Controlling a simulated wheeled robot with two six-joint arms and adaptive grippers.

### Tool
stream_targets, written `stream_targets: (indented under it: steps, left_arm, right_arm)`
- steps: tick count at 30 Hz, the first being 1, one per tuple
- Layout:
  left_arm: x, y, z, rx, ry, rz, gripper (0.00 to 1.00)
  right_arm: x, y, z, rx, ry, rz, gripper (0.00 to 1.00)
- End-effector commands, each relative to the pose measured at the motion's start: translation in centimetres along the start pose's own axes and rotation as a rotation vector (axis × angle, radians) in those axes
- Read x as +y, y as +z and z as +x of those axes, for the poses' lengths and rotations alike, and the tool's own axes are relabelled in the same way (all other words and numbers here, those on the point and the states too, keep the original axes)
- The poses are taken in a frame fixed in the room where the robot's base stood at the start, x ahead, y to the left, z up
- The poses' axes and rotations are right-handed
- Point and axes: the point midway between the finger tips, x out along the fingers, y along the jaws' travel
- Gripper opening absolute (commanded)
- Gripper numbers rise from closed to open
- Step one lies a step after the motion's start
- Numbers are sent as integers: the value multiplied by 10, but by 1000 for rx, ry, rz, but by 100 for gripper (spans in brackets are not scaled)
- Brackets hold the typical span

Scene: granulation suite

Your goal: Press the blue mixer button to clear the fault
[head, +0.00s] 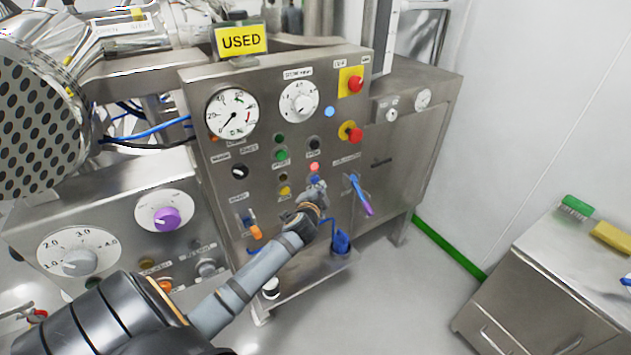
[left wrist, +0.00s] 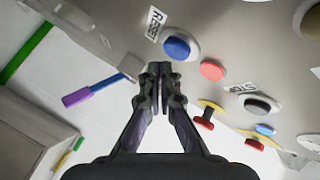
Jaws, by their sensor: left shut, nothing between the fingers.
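The grey control panel (head: 215,160) carries several dials and buttons. The blue button (left wrist: 176,47), beside a RESET label, shows clearly in the left wrist view, just past my fingertips. In the head view the blue button (head: 314,179) is a small patch under the red light (head: 314,167), mostly hidden by my gripper. My left gripper (head: 318,187) is shut and empty, reaching up to the panel front. In the left wrist view its fingertips (left wrist: 160,68) point toward the button's lower left; I cannot tell whether they touch. My right gripper is not in view.
Two red emergency stops (head: 355,84) (head: 351,132) and a round blue light (head: 329,112) are higher on the panel. A blue-and-purple handle (head: 361,195) sticks out right of my gripper. A steel cabinet (head: 540,275) stands at right, with clear floor between.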

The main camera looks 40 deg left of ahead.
Motion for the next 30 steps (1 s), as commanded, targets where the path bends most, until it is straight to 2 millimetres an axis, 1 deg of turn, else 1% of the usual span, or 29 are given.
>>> stream_targets:
  steps: [15,22,30]
  left_arm:
    - [0,0,0,0,0,0,0]
    - [-4,3,5,1,-1,0,0]
    - [-5,4,6,1,0,-1,0]
  right_arm:
    - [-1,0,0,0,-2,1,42]
    - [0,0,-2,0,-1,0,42]
    - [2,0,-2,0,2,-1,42]
